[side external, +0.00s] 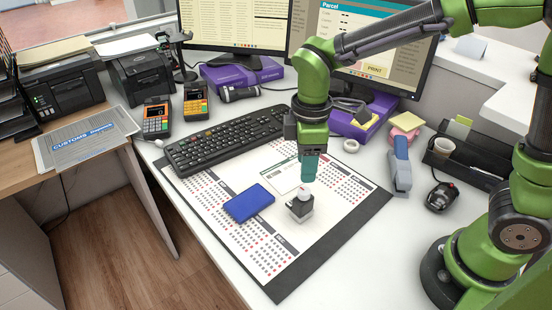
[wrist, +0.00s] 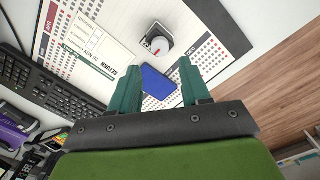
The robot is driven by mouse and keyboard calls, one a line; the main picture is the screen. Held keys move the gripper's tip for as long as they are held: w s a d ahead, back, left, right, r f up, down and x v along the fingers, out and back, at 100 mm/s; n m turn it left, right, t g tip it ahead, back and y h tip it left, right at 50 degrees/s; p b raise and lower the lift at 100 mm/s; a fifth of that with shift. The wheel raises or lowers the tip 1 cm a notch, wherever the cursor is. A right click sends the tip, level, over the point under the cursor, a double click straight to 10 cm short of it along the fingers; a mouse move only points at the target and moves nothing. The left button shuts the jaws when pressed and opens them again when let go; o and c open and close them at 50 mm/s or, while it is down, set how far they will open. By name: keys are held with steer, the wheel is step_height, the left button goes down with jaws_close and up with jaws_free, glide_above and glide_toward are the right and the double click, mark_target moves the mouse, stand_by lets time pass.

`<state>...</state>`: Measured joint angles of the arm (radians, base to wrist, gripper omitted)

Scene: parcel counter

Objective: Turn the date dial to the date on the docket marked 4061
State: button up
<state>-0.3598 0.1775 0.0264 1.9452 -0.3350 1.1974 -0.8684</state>
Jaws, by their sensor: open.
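A white docket (side external: 281,174) lies on the mat behind the dial, partly hidden by my gripper in the side view. My gripper (side external: 309,177) is above the mat, just behind and above the dial, pointing down. Its green fingers (wrist: 161,82) are apart and empty.
A blue flat pad (side external: 249,203) lies on the mat (side external: 330,243) left of the dial. A black keyboard (side external: 225,138) is behind the mat. A stapler (side external: 400,167) stands to the right, with a black mouse (side external: 441,196) beyond. The mat's front area is clear.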

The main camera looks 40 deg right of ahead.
mark_target(304, 191)
steer(key=shift+f, duration=3.75)
steer(key=shift+c, duration=0.3)
steer(key=c, duration=0.7)
